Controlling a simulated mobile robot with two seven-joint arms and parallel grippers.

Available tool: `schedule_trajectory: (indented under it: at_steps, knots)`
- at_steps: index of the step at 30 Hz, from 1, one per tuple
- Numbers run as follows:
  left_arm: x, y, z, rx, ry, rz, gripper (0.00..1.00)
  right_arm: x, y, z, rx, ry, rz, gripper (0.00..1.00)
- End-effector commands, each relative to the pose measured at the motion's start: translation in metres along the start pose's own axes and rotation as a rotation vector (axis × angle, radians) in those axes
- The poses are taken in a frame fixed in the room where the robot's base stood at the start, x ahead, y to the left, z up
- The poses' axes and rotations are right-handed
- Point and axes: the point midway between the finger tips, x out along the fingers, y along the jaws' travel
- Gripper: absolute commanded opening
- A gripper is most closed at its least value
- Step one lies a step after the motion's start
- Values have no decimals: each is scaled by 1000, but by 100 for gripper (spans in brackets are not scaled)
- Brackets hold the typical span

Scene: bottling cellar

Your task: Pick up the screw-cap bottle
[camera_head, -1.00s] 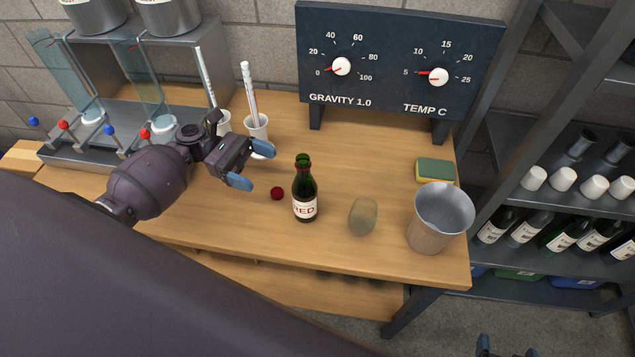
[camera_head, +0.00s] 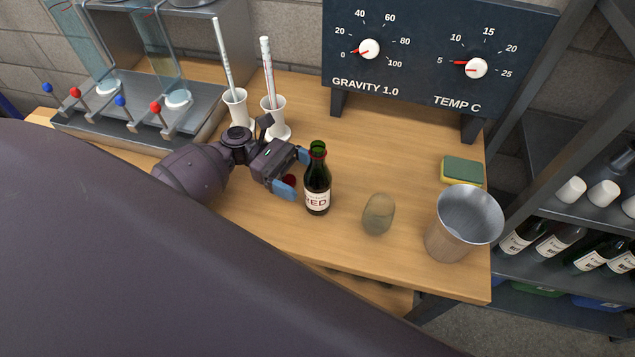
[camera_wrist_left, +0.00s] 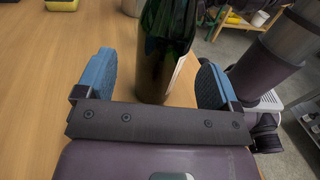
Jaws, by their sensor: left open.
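The screw-cap bottle (camera_head: 317,185) is dark green with a dark red neck band and a white label reading RED. It stands upright on the wooden bench. A small dark red round thing (camera_head: 290,179), perhaps its cap, lies left of it, partly hidden by my finger. My left gripper (camera_head: 297,172) is open, low over the bench, its blue fingertips at the bottle's left side. In the left wrist view the bottle (camera_wrist_left: 164,55) shows between the two open fingers, with gaps on both sides; contact is not seen. My right gripper is not in view.
On the bench (camera_head: 270,232), a greenish-brown egg-shaped object (camera_head: 378,214) stands right of the bottle, then a metal bucket (camera_head: 443,240) and a sponge (camera_head: 462,171). White cups with tubes (camera_head: 276,122) stand behind my gripper. A gauge board (camera_head: 425,80) stands at the back.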

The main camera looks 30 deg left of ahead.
Motion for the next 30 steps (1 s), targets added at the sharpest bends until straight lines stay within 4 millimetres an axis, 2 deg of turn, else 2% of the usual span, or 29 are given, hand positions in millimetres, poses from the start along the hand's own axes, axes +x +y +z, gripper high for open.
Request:
schedule_trajectory:
  at_steps: [10,18,20,30]
  knots:
    - [43,-3,3,1,-1,-1,87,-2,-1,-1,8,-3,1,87]
    - [48,-2,2,0,0,0,87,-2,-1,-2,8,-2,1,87]
    - [48,-2,2,0,0,0,80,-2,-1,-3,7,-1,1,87]
    - [47,-2,2,0,0,0,27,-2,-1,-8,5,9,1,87]
